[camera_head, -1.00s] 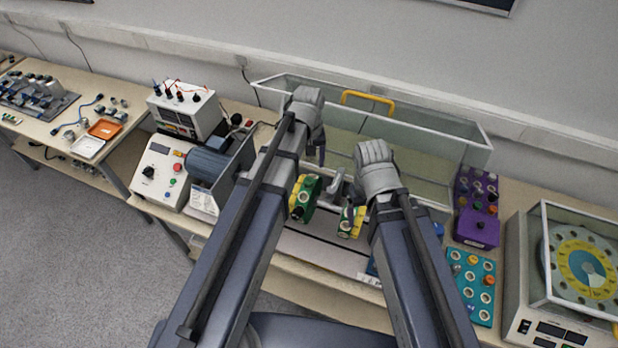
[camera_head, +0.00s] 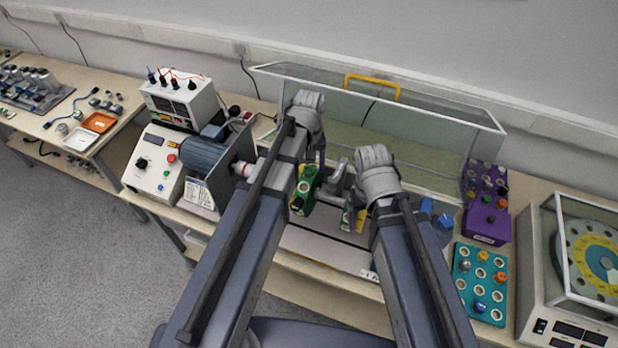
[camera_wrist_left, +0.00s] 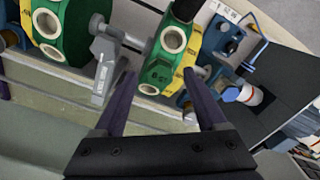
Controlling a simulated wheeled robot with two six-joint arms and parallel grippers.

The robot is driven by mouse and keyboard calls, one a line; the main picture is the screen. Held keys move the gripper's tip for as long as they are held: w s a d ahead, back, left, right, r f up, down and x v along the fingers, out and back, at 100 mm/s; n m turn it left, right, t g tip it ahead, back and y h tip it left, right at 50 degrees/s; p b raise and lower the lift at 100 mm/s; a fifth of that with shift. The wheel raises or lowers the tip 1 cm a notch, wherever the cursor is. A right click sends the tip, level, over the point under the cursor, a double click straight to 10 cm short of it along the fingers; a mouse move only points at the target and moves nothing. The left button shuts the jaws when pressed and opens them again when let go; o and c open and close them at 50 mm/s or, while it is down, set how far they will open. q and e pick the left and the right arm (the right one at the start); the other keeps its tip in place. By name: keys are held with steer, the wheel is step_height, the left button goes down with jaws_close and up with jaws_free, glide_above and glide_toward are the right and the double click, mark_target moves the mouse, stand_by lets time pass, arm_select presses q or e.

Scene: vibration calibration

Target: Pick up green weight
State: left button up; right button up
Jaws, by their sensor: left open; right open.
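A green weight (camera_head: 304,188) with a yellow side sits on a shaft in the rig. It appears in the left wrist view (camera_wrist_left: 158,72) as a green and yellow block with pale round sockets. My left gripper (camera_head: 317,160) is open above it. In the left wrist view its two fingers (camera_wrist_left: 163,98) point toward the weight, one to each side, with no clear grip. A second green and yellow weight (camera_head: 346,217) sits to the right, partly hidden by my right gripper (camera_head: 350,205); it also shows in the left wrist view (camera_wrist_left: 48,28). My right gripper is open beside it.
A grey metal bracket (camera_wrist_left: 104,68) stands between the weights. A glass tank (camera_head: 420,145) with a yellow handle is behind. A blue motor (camera_head: 205,155) is left; a teal tray (camera_head: 468,290) and purple box (camera_head: 487,228) are right.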

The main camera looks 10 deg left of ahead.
arm_select(q)
steer(key=shift+f, duration=0.1)
jaws_close()
stand_by(0.6)
